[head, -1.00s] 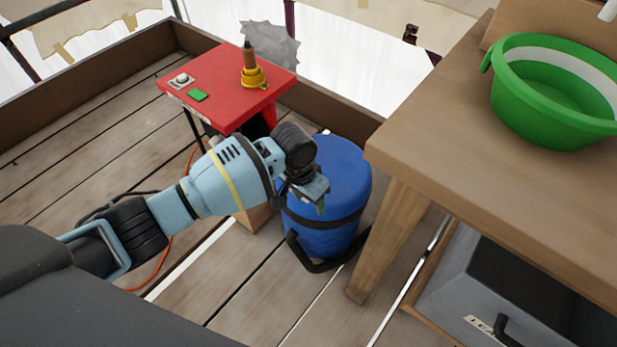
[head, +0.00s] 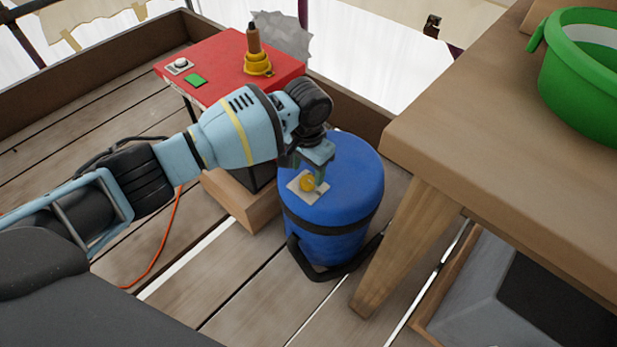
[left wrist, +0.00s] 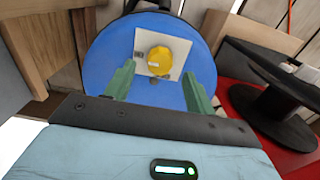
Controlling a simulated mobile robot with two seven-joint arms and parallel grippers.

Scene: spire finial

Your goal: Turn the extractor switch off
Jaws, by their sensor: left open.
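The extractor is a blue drum (head: 345,225) standing on the plank floor. On its lid is a pale square plate with a yellow knob, the switch (head: 307,184). My left gripper (head: 310,171) is over the lid, close to the switch. In the left wrist view the yellow switch (left wrist: 160,58) shows beyond and between the two green fingers (left wrist: 157,72), which are open with nothing held. Whether a finger touches the knob I cannot tell. My right gripper is not in view.
A red-topped stand (head: 225,70) with a yellow-based tool (head: 257,63) is behind my left arm. A wooden table (head: 480,120) with a green basin (head: 590,95) is to the right of the drum. An orange cable (head: 165,245) lies on the floor.

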